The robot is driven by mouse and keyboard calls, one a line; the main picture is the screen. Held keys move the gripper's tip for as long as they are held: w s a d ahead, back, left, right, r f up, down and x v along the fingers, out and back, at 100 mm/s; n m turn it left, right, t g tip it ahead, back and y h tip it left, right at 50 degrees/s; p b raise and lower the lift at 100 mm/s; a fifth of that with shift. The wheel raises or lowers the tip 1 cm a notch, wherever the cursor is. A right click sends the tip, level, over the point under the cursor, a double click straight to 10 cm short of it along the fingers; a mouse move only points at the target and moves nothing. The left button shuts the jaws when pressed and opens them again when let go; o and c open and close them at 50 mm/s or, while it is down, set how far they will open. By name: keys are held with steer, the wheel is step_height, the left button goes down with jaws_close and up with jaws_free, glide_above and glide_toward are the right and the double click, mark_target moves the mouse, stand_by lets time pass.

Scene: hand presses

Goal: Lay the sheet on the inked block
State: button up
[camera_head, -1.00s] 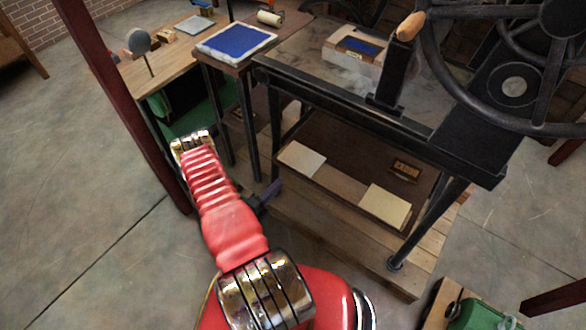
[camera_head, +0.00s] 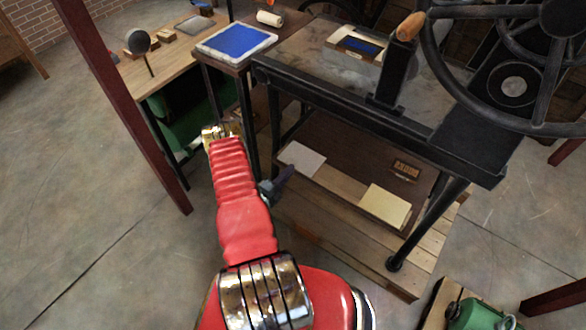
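The inked block (camera_head: 367,46), with a blue top and a pale surround, sits on the press bed at the upper right. A white sheet (camera_head: 303,158) lies at the left of the low shelf under the press. A cream sheet or stack (camera_head: 386,205) lies at the shelf's front right. My gripper (camera_head: 281,178) seems to be the small dark grey part beside my red arm, just left of and below the white sheet in the picture. It looks apart from the sheet. My arm partly hides it, and its opening does not show.
The press frame (camera_head: 340,103), lever handle (camera_head: 410,27) and large wheel (camera_head: 538,125) stand above the shelf. A blue ink slab (camera_head: 236,40) lies on the small table to the left. A dark red post (camera_head: 125,105) rises at the left. Floor space is clear at the left.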

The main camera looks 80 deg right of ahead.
steer(key=shift+x, duration=0.95)
steer(key=shift+a, duration=0.1)
jaws_close()
step_height(320, 180, up, 3)
steer(key=shift+r, duration=0.1)
steer(key=w+a+r, duration=0.2)
steer(key=a+r, duration=0.1)
steer(key=a, duration=0.3)
steer(key=shift+w+a, duration=0.2)
steer(key=shift+w, duration=0.15)
stand_by(1.0)
steer(key=shift+f, duration=0.1)
